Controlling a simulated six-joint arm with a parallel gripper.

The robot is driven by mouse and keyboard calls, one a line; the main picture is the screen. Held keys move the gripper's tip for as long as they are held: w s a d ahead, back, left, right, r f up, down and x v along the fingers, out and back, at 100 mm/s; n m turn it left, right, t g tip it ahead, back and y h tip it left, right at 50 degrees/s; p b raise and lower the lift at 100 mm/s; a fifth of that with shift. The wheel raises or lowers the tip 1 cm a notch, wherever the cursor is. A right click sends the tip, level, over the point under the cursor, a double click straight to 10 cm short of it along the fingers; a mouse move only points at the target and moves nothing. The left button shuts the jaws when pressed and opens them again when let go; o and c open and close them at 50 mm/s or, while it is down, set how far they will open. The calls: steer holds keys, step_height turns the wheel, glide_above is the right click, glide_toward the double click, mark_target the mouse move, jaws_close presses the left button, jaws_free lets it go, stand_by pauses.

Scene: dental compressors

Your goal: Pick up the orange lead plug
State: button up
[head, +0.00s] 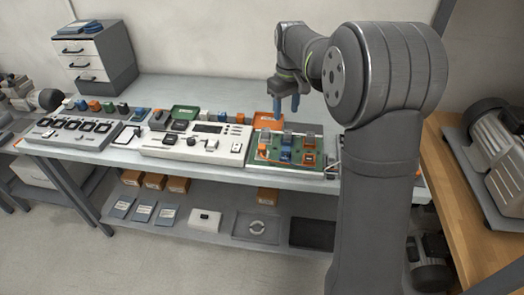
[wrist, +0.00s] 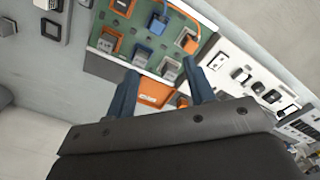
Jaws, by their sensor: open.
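The orange lead plug (wrist: 187,40) shows in the wrist view on the green board (wrist: 128,45), at its upper right, with an orange lead curving from it. In the head view the orange lead plug (head: 262,153) looks to be at the left side of the board (head: 284,142), small and partly unclear. My gripper (head: 286,105) is open, pointing down above the back of the board, with two blue fingers apart. In the wrist view my gripper (wrist: 160,70) has the plug above its right finger, and nothing is held.
Blue, grey and orange blocks crowd the board, including a blue block (wrist: 157,22) beside the plug. An orange tray (head: 268,118) lies behind the board. A white control panel (head: 195,143) stands close on the left. The table's front edge is near the board.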

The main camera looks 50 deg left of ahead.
steer(key=s+a+r+n, duration=0.2)
steer(key=s+a+n, duration=0.25)
steer(key=n, duration=0.45)
glide_above(262, 146)
steer(key=f, duration=1.2)
steer(key=shift+s+d, duration=0.25)
steer(key=shift+s, duration=0.05)
steer(key=shift+w+a+f, duration=0.15)
steer(key=shift+f, duration=1.15)
steer(key=shift+w+a+f, duration=0.15)
steer(key=shift+f, duration=1.15)
steer(key=c, duration=1.1)
steer(key=shift+o, duration=0.2)
steer(key=shift+r, duration=0.15)
